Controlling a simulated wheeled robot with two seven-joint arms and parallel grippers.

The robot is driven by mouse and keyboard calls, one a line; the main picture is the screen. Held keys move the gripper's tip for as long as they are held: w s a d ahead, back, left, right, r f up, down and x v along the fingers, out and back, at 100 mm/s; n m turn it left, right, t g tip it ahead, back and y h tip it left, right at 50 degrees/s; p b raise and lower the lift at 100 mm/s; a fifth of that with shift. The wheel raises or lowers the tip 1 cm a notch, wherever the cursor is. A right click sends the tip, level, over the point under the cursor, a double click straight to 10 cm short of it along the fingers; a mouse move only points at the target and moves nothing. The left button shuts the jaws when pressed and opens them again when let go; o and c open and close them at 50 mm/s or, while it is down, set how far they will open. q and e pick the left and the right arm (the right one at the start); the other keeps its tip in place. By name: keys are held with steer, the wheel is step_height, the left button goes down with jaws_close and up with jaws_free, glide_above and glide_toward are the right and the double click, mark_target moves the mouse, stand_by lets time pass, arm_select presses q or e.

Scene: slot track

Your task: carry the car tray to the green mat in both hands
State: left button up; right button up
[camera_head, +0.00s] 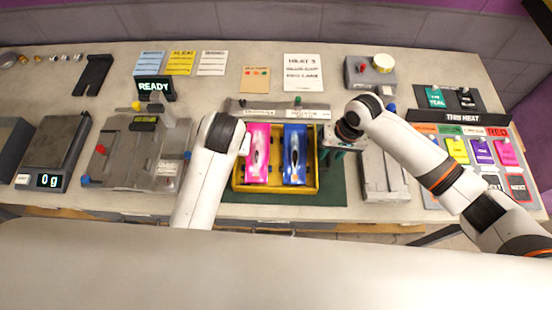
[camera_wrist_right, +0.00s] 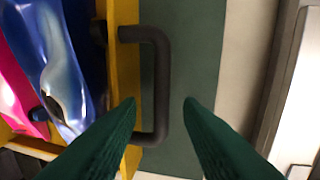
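The yellow car tray (camera_head: 275,188) holds a pink car (camera_head: 257,155) and a blue car (camera_head: 295,155) side by side. It appears over the green mat (camera_head: 335,198); I cannot tell whether it rests on it. My right gripper (camera_head: 338,156) is at the tray's right side. In the right wrist view its green fingers (camera_wrist_right: 160,115) are apart, one on each side of the tray's black handle (camera_wrist_right: 162,85), with gaps showing. My left arm reaches the tray's left side; its gripper (camera_head: 244,145) is mostly hidden behind the wrist.
A grey device with a READY sign (camera_head: 154,88) and a scale (camera_head: 48,180) stand left. A grey fixture (camera_head: 382,175) stands close right of the mat. A board with coloured cards (camera_head: 480,150) lies far right. Behind the tray is a low labelled rack (camera_head: 270,112).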

step_height(320, 180, up, 9)
steer(key=d, duration=0.1)
steer(key=shift+d+f, duration=0.15)
steer(key=shift+d, duration=0.15)
stand_by(0.4)
